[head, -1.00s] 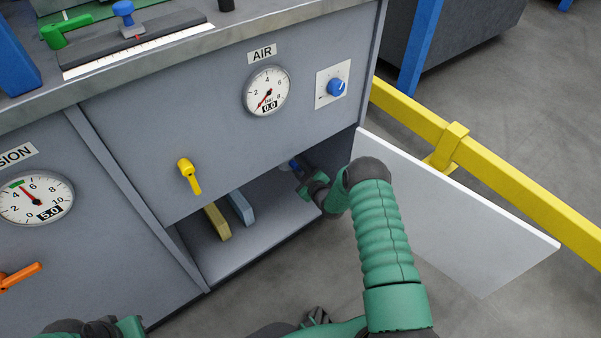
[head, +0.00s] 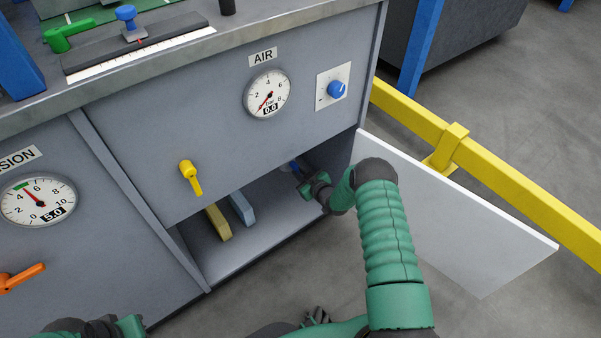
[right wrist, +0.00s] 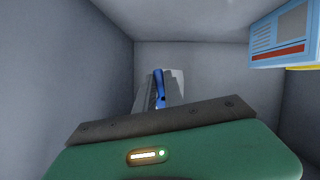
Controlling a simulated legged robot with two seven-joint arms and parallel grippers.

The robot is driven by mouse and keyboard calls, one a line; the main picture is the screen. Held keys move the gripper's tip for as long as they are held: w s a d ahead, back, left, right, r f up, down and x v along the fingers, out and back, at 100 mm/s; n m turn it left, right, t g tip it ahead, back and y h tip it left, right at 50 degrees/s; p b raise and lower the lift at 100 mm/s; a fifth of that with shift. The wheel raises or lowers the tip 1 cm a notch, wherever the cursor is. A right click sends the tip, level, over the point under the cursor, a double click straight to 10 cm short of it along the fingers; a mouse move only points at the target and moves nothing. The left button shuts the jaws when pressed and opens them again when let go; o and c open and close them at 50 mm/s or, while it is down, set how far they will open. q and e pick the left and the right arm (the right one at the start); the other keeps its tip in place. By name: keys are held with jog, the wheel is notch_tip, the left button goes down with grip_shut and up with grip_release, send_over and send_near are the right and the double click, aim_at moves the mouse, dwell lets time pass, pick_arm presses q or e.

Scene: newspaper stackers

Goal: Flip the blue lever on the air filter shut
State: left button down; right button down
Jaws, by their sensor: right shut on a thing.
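The blue lever (right wrist: 159,86) shows in the right wrist view between my fingers, in front of a pale block at the back of the compartment that looks like the air filter (right wrist: 178,77). In the head view only a small blue bit of the lever (head: 294,166) shows under the panel edge. My right gripper (head: 304,179) reaches into the open compartment and is shut on the lever; its fingers show in the right wrist view (right wrist: 159,95). Most of the filter is hidden. Part of my left arm shows at the bottom left, its fingers unclear.
A white door (head: 450,220) hangs open right of my arm. A yellow (head: 218,222) and a light blue cartridge (head: 242,208) stand in the compartment, left of my gripper. The AIR gauge (head: 266,93) reads 0.0. A yellow handle (head: 191,178) and blue knob (head: 336,89) stick out above.

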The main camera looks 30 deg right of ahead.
jog(key=shift+s+a+f+m+y, duration=0.15)
jog(key=shift+a+m+y, duration=0.15)
jog(key=shift+m+y, duration=0.55)
jog(key=c, duration=1.4)
grip_release()
jog(key=shift+c, duration=0.2)
jog(key=p+v, duration=0.9)
jog(key=v, duration=0.7)
jog(key=shift+s+a+r, duration=0.15)
jog(key=shift+s+r, duration=0.1)
jog(key=shift+s, duration=0.05)
